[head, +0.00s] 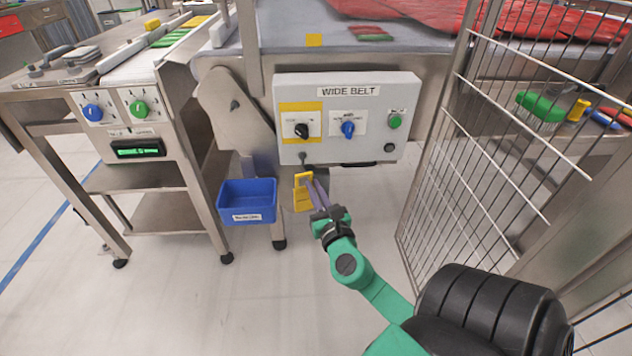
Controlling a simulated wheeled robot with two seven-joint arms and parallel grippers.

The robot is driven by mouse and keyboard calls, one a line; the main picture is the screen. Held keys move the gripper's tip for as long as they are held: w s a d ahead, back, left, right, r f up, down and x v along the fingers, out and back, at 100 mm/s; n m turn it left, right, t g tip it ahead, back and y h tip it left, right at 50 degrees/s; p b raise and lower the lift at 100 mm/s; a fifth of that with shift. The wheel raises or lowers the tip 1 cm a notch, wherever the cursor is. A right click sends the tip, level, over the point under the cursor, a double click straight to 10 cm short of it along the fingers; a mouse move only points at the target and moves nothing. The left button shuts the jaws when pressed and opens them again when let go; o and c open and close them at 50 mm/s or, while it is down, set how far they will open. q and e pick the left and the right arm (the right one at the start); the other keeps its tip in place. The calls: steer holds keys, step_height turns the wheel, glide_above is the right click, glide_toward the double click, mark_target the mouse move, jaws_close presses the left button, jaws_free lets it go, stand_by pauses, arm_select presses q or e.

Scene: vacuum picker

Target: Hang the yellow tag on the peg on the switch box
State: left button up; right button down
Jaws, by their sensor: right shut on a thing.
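The grey switch box (345,88), labelled WIDE BELT, is fixed at the front of the belt machine. A small dark peg-like part (303,158) shows at its lower left edge. The yellow tag (302,196) is upright just below that part, with its looped top upward. My right gripper (317,193) reaches in from the lower right and is shut on the tag's right side. I cannot tell whether the tag's loop touches the peg. My left gripper is not in view.
A blue bin (247,201) hangs left of the tag, close to it. A wire mesh gate (490,130) stands on the right, near my right arm. A bench with a narrow conveyor (160,50) is at the left. The floor below the box is clear.

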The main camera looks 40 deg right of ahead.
mark_target(307, 160)
steer(key=w+d, duration=0.2)
steer(key=w, duration=0.1)
steer(key=w+d+f+b, duration=0.1)
steer(key=w+d, duration=0.1)
steer(key=w+d+f+b, duration=0.1)
steer(key=w+d, duration=0.1)
steer(key=w, duration=0.1)
steer(key=shift+w+d+f, duration=0.1)
steer(key=shift+w+d, duration=0.1)
steer(key=shift+w, duration=0.15)
steer(key=shift+s+a+r, duration=0.3)
steer(key=shift+r, duration=0.15)
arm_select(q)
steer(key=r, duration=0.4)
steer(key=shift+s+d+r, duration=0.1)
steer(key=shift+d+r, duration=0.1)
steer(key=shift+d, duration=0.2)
arm_select(e)
steer(key=shift+f, duration=0.15)
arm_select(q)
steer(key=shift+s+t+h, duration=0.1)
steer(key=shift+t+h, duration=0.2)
arm_select(e)
steer(key=shift+s, duration=0.15)
steer(key=c, duration=0.9)
jaws_free()
